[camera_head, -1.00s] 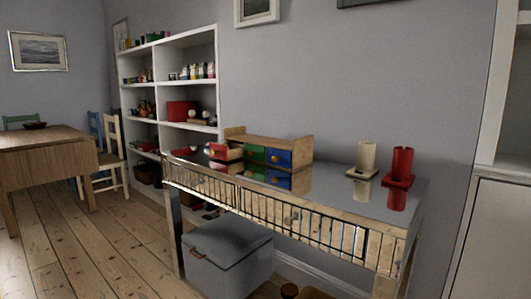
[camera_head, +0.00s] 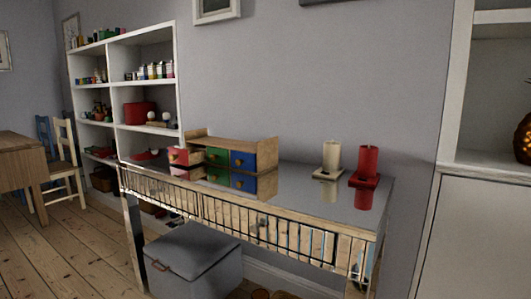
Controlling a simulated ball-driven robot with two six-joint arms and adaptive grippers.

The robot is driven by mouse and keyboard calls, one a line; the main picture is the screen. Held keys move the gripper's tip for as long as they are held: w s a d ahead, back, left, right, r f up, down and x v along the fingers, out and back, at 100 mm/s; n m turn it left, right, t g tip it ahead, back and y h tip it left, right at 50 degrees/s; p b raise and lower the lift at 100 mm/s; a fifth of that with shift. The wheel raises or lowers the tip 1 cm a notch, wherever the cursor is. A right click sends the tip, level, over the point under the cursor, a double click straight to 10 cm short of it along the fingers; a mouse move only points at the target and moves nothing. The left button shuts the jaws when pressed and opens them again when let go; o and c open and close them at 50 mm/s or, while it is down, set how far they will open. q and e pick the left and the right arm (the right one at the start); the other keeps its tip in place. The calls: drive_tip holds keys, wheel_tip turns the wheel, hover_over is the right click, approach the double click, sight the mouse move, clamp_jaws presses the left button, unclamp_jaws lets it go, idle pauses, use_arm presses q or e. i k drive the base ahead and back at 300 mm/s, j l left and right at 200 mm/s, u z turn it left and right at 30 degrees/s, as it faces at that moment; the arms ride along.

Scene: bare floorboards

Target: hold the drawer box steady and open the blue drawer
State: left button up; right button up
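The wooden drawer box (camera_head: 232,142) stands on the shiny top of a side table against the wall. It has three drawer fronts in a row. The blue drawer (camera_head: 243,160) is at the right end and looks shut, flush with the box. The green drawer (camera_head: 217,156) in the middle also looks shut. The red drawer (camera_head: 182,157) at the left end is pulled out towards me. Round knobs show on the red and blue fronts. Neither of my grippers is in view.
The side table (camera_head: 300,185) has a reflective top, with a cream candle holder (camera_head: 331,160) and a red one (camera_head: 367,164) at its right. A grey lidded box (camera_head: 195,262) stands on the floor below. White shelves (camera_head: 122,95) stand left. Floorboards at lower left are clear.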

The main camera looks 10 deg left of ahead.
sight(246, 161)
drive_tip(key=i+j+z, duration=0.35)
drive_tip(key=j, duration=0.35)
drive_tip(key=i+j+z, duration=0.15)
drive_tip(key=i+j, duration=0.15)
drive_tip(key=i+j+z, duration=0.2)
drive_tip(key=j, duration=0.35)
drive_tip(key=k+l, duration=0.05)
